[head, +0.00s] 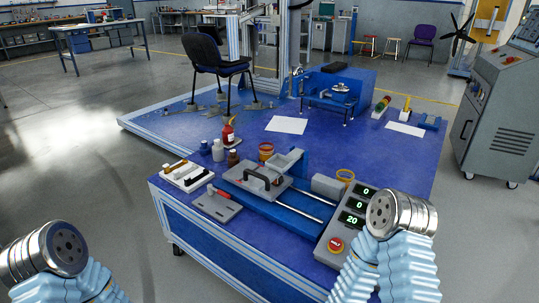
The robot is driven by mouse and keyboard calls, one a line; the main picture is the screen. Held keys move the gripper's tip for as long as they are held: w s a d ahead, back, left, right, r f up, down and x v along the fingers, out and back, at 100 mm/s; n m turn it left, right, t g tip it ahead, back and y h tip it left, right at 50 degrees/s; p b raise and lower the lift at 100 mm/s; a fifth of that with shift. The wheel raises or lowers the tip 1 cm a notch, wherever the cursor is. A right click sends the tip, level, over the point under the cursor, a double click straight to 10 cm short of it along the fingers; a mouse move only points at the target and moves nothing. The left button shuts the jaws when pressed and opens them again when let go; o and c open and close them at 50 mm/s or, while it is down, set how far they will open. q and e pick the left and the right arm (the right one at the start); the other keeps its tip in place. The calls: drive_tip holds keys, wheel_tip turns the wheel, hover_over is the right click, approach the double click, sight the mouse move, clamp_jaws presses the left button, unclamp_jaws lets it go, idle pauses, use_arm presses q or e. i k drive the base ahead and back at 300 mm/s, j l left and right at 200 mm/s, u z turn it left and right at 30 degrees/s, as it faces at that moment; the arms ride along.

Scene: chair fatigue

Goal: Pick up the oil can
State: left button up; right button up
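The oil can (229,133) looks like the small red bottle with a thin spout, standing upright on the blue platform, left of the middle of the head view. A white bottle (218,151) and a small brown bottle (233,158) stand just in front of it. My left gripper (58,248) is at the lower left, off the platform and far from the can. My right gripper (401,214) is at the lower right, over the control box side. Both show only round metal ends; no fingers can be made out. Nothing is seen held in either.
A grey fixture with a black handle (262,180) and a control box (345,226) with a red button lie in front. A black chair (215,62) stands behind. White sheets (287,125) lie on clear platform.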

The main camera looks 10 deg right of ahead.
sight(227, 131)
drive_tip(key=i+j+u, duration=0.35)
drive_tip(key=j, duration=0.25)
drive_tip(key=i+j+u, duration=0.35)
drive_tip(key=i+j, duration=0.15)
drive_tip(key=i+j+u, duration=0.4)
drive_tip(key=i+j, duration=0.15)
drive_tip(key=i, duration=0.5)
drive_tip(key=i+j+u, duration=0.15)
drive_tip(key=i, duration=0.55)
drive_tip(key=i+l+z, duration=0.1)
drive_tip(key=i+z, duration=1)
drive_tip(key=z, duration=0.15)
drive_tip(key=i+j+z, duration=0.25)
drive_tip(key=z, duration=0.2)
drive_tip(key=i+z, duration=0.25)
drive_tip(key=z, duration=0.2)
drive_tip(key=i+j+z, duration=0.1)
drive_tip(key=z, duration=0.4)
drive_tip(key=i+j+z, duration=0.25)
drive_tip(key=z, duration=0.2)
drive_tip(key=i+j+z, duration=0.2)
drive_tip(key=z, duration=0.3)
drive_tip(key=i+j+z, duration=0.1)
drive_tip(key=j+z, duration=0.55)
drive_tip(key=z, duration=0.25)
drive_tip(key=i+j, duration=0.05)
